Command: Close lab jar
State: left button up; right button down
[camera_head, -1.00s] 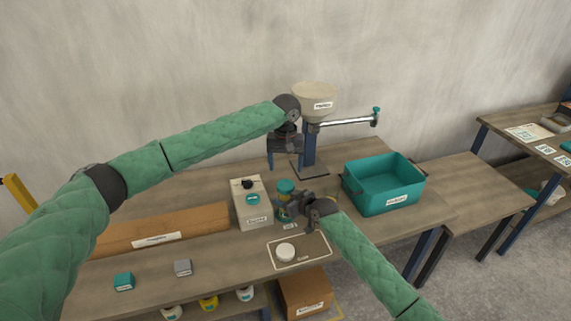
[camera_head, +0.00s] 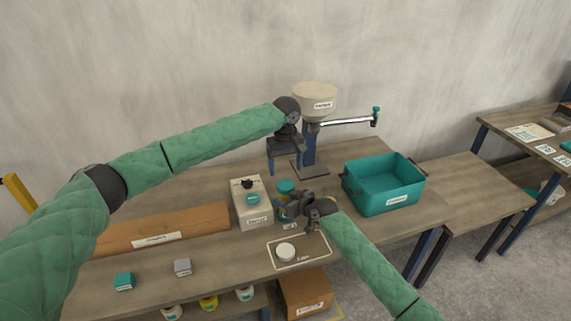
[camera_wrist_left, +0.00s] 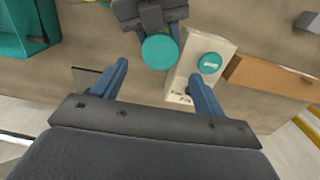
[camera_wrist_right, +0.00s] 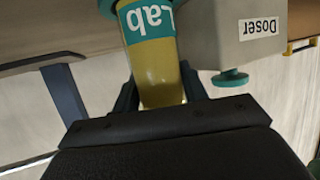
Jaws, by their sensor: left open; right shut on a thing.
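The lab jar (camera_wrist_right: 150,60) has a teal "Lab" label and yellowish contents in the right wrist view. Its round teal top (camera_wrist_left: 160,50) shows in the left wrist view and in the head view (camera_head: 285,186). Whether that top is fully seated I cannot tell. My right gripper (camera_head: 284,208) is shut around the jar's body from the front right. My left gripper (camera_head: 286,168) is open and empty, pointing down above and behind the jar. In the left wrist view its two blue fingers (camera_wrist_left: 158,75) are spread wide, with the teal top between and beyond their tips.
A beige doser box (camera_head: 254,212) stands just left of the jar. A dispenser with a beige hopper (camera_head: 314,98) and side arm stands behind. A teal bin (camera_head: 384,195) is at the right. A mat (camera_head: 312,253) with a white disc (camera_head: 285,252) lies in front. A long cardboard box (camera_head: 170,225) lies left.

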aim_at(285, 184)
pick_arm(q)
jog(key=shift+f, duration=3.65)
jog(key=c, duration=1)
jog(key=shift+m, duration=1.7)
jog(key=o, duration=1.1)
jog(key=shift+r, duration=0.1)
